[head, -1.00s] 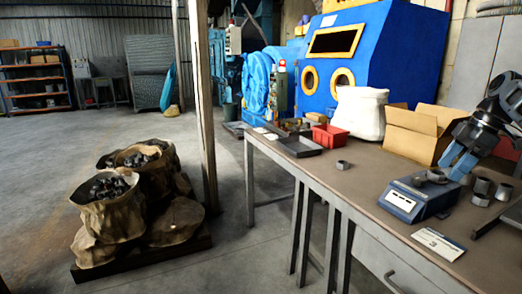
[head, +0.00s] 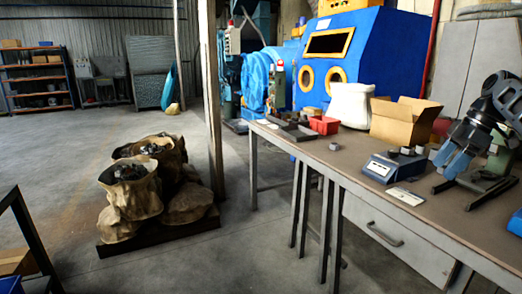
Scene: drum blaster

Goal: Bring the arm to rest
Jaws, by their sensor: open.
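My gripper (head: 451,165) is at the right in the head view, on the dark end of my arm. Its blue fingers point down and are apart, with nothing seen between them. It is over the right part of the workbench (head: 471,235), to the right of the blue scale (head: 385,170) and apart from it. Small grey metal pieces (head: 407,151) show at the scale's top and back edge; whether all rest on it I cannot tell. How high the fingertips are above the bench is unclear.
A cardboard box (head: 395,127), white sack (head: 350,105) and red bin (head: 324,125) stand along the bench's back. A dark metal stand (head: 485,185) is close to my gripper. A white card (head: 405,196) lies in front. Sacks on a pallet (head: 150,243) and a post (head: 212,110) stand left.

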